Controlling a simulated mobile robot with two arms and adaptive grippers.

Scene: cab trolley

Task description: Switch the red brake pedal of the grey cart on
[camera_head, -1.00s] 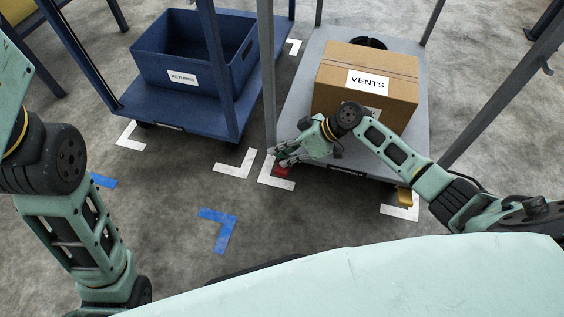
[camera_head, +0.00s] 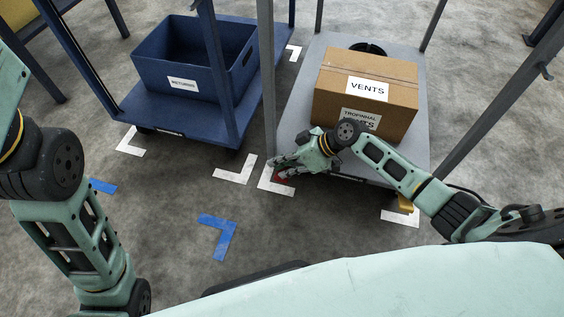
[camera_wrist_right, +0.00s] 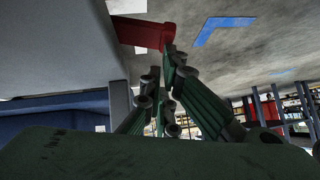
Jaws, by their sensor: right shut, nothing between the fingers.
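The grey cart (camera_head: 300,111) stands at centre right with a cardboard box on it. Its red brake pedal (camera_head: 282,179) is at the cart's near left corner, mostly hidden by my right gripper. In the right wrist view the pedal (camera_wrist_right: 145,33) juts out from under the grey deck, above the fingertips. My right gripper (camera_head: 272,165) is shut and empty. Its fingertips (camera_wrist_right: 170,52) are right beside the pedal's outer end; I cannot tell whether they touch it. My left arm shows at the left edge, but its gripper is out of view.
The box (camera_head: 330,103) reads VENTS. A blue cart (camera_head: 188,125) with a blue bin (camera_head: 150,58) stands to the left. A yellow piece (camera_head: 405,203) sits at the grey cart's near right corner. Grey posts rise beside the deck. The floor in front is clear, with white and blue marks.

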